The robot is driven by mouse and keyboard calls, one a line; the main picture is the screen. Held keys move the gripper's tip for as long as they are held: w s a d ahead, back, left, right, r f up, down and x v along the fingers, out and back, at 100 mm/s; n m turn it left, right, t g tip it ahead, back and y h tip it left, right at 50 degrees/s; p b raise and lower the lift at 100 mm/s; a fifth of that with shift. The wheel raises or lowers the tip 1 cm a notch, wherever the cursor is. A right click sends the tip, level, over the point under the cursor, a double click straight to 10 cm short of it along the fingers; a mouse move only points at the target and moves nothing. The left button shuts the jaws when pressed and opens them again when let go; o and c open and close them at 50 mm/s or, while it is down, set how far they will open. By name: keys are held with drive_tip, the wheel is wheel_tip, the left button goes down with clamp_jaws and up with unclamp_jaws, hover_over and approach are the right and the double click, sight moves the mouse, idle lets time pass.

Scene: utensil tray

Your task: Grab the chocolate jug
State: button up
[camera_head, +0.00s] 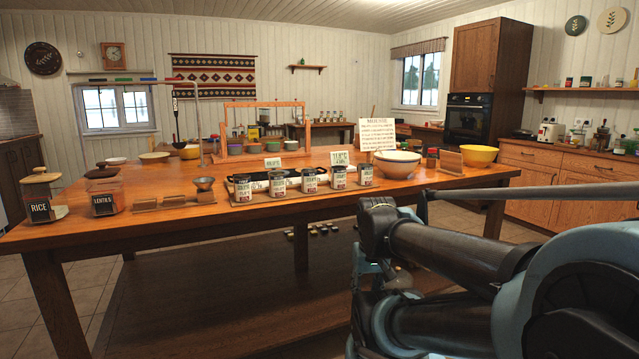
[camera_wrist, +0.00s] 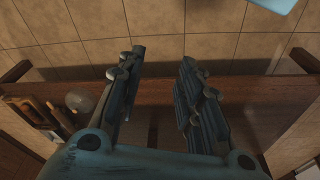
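I cannot pick out a chocolate jug for certain in either view. The wooden table (camera_head: 400,190) carries a row of labelled jars (camera_head: 310,182) near its front edge, but their small labels are unreadable. My gripper (camera_wrist: 163,55) is open in the wrist view, with its two fingers well apart and nothing between them. Tiled floor and a wooden surface show below and beyond the fingers. In the head view my arm is at the lower right, in front of the table, and covers part of its right end.
A rice jar (camera_head: 39,196) and a lentils jar (camera_head: 104,190) stand at the table's left. A wooden rack (camera_head: 265,104) and a sign (camera_head: 377,134) rise behind. Small items lie on the lower shelf.

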drive_tip(key=shift+a, duration=0.2)
drive_tip(key=shift+o, duration=0.3)
drive_tip(key=o, duration=0.4)
drive_tip(key=shift+s+r, duration=0.2)
drive_tip(key=o, duration=0.4)
drive_tip(key=w+a+r+n, duration=0.1)
drive_tip(key=w+r, duration=0.5)
drive_tip(key=r, duration=0.3)
drive_tip(key=w+d+r+n+t+y, duration=0.1)
drive_tip(key=w+d+r+n, duration=0.15)
drive_tip(key=w+r, duration=1.25)
drive_tip(key=w+d+r+n+y, duration=0.15)
drive_tip(key=w+r+n, duration=0.25)
drive_tip(key=w+r, duration=1.2)
hover_over(338, 172)
drive_tip(key=w+d, duration=0.2)
wheel_tip(338, 172, down, 12)
drive_tip(key=shift+s+x, duration=0.15)
drive_tip(key=shift+x, duration=1.55)
drive_tip(key=shift+s+x, duration=0.2)
drive_tip(key=shift+x, duration=1.5)
